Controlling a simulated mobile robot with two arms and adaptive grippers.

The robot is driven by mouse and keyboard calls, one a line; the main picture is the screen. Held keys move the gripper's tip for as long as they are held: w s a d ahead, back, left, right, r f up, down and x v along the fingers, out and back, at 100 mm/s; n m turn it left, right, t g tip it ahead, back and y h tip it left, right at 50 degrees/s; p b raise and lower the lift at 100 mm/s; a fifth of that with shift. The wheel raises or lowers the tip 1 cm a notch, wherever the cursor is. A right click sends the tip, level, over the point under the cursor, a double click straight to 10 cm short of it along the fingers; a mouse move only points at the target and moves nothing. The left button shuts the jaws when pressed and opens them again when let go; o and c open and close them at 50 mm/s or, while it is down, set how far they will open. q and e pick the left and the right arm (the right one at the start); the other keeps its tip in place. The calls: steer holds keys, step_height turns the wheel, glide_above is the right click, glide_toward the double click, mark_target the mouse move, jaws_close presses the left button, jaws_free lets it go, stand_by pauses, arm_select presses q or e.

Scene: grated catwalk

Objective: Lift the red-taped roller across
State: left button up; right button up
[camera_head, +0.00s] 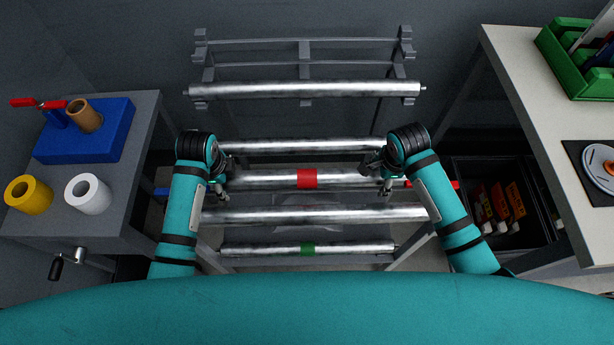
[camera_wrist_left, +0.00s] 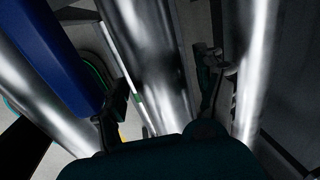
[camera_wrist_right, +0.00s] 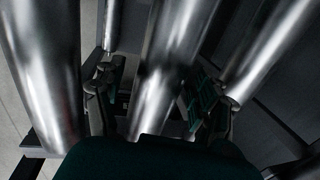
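The red-taped roller (camera_head: 275,180) is a shiny metal bar with a red band (camera_head: 307,179) at its middle, lying level across the lower frame among other rollers. My left gripper (camera_head: 223,192) is at its left part and my right gripper (camera_head: 380,177) at its right part. In the left wrist view, the open fingers (camera_wrist_left: 162,100) stand on both sides of a metal roller. In the right wrist view, the open fingers (camera_wrist_right: 153,100) also straddle a roller. No band shows clearly in the wrist views. Contact cannot be told.
Plain rollers lie behind (camera_head: 300,146) and in front (camera_head: 315,214); a green-banded one (camera_head: 270,249) is nearest. A grey rack (camera_head: 305,55) at the back holds another roller (camera_head: 300,90). Side benches stand left (camera_head: 140,190) and right (camera_head: 530,110). A dark crate (camera_head: 462,170) sits low right.

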arm_select(q)
jaws_close()
arm_select(e)
jaws_close()
arm_select(q)
steer(key=shift+w+r, duration=0.1)
steer(key=shift+r, duration=0.05)
arm_select(e)
steer(key=shift+w+r, duration=0.1)
steer(key=shift+r, duration=0.05)
